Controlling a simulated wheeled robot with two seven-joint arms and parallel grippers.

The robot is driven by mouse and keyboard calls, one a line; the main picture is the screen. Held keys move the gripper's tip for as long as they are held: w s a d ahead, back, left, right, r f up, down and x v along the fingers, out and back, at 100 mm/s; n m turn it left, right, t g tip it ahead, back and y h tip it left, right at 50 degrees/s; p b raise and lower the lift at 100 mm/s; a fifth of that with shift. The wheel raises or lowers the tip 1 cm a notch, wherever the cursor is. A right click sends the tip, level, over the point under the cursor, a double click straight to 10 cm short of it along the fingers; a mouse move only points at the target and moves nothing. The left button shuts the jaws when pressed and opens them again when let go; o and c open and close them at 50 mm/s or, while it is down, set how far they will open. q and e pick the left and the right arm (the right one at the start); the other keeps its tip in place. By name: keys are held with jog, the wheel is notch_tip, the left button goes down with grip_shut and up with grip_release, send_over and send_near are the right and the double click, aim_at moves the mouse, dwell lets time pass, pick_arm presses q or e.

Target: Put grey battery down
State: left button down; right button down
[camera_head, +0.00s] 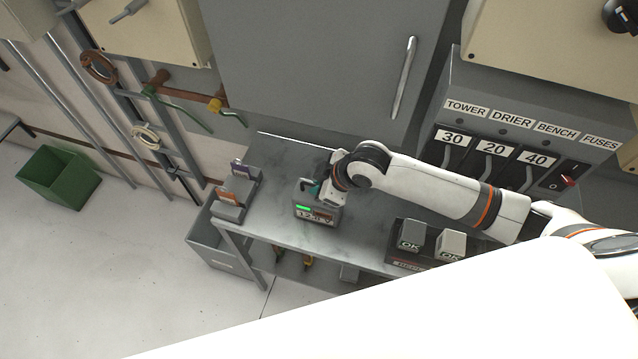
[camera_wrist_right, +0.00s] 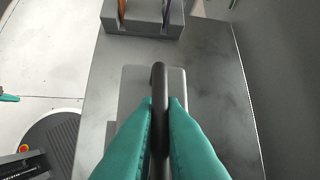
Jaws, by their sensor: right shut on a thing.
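The grey battery (camera_head: 318,212) is a small grey box with a lit green strip and a number label on its front. It is at the middle of the grey bench top (camera_head: 270,208), upright; whether its base touches the bench is hard to tell. My right gripper (camera_head: 318,187) is at its top. In the right wrist view its teal fingers (camera_wrist_right: 160,125) are shut on the black handle (camera_wrist_right: 159,85), with the battery's grey top (camera_wrist_right: 134,82) below. The fingers hide part of the box.
A grey holder (camera_head: 229,212) with orange and purple pieces stands left of the battery. A dark rack (camera_head: 405,258) with two grey blocks marked OK is at right. A grey bin (camera_head: 207,240) stands by the bench's left end. A grey cabinet (camera_head: 320,60) rises behind.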

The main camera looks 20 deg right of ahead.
jog(key=shift+w, duration=0.1)
jog(key=c, duration=1.9)
grip_release()
jog(key=shift+f, duration=0.15)
jog(key=shift+c, duration=0.2)
jog(key=o, duration=0.4)
